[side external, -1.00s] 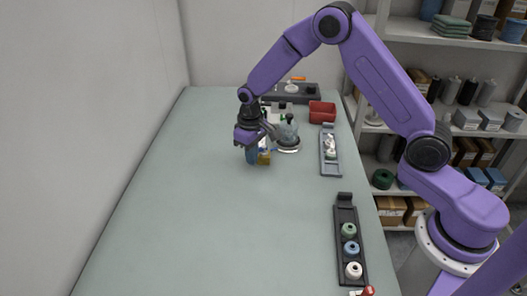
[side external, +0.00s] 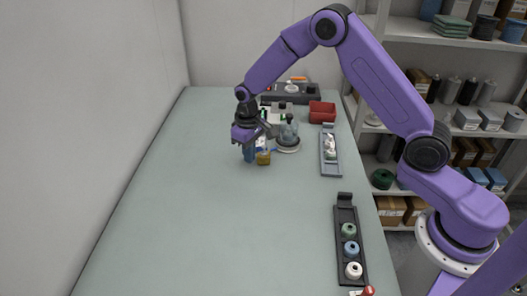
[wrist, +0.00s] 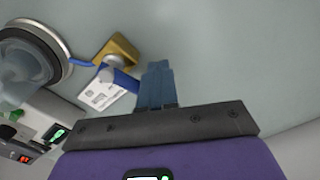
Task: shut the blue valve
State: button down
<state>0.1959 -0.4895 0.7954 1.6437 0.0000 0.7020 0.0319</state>
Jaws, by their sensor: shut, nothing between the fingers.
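The blue valve shows in the wrist view as a brass-yellow body (wrist: 121,47) with a blue lever (wrist: 125,81) and a grey knob. The lever slants down to the right, and a white printed card lies beside it. In the side view the yellow body (side external: 263,158) stands just right of my gripper (side external: 249,160). My gripper's blue fingers (wrist: 156,68) are shut and empty, close to the right of the lever's end. A small gap seems to show between them; contact is hard to tell. The lever is largely hidden in the side view.
A glass vessel on a round base (wrist: 62,38) stands left of the valve, joined by a short blue piece. A red bin (side external: 322,112), a grey tray (side external: 330,168) and a dark rack with spools (side external: 341,213) line the right edge. The left of the table is clear.

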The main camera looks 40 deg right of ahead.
jog(key=shift+w, duration=0.1)
jog(key=shift+w+d, duration=0.1)
jog(key=shift+w, duration=0.3)
jog(key=shift+w+r, duration=0.1)
jog(key=shift+w, duration=0.1)
dwell(0.3)
notch_tip(320, 180, up, 8)
dwell(1.0)
jog(key=shift+s, duration=0.1)
jog(key=s+a+r+n, duration=0.2)
jog(key=s+r, duration=0.1)
jog(key=s, duration=0.6)
jog(key=s+a+r+n, duration=0.2)
jog(key=s+r+n, duration=0.15)
jog(key=s, duration=0.55)
jog(key=s+d+n, duration=0.2)
jog(key=s+d, duration=0.2)
jog(key=s, duration=0.6)
jog(key=s+d+n, duration=0.2)
jog(key=s+d, duration=0.2)
jog(key=s, duration=0.6)
jog(key=shift+s+r, duration=0.15)
jog(key=shift+r, duration=0.1)
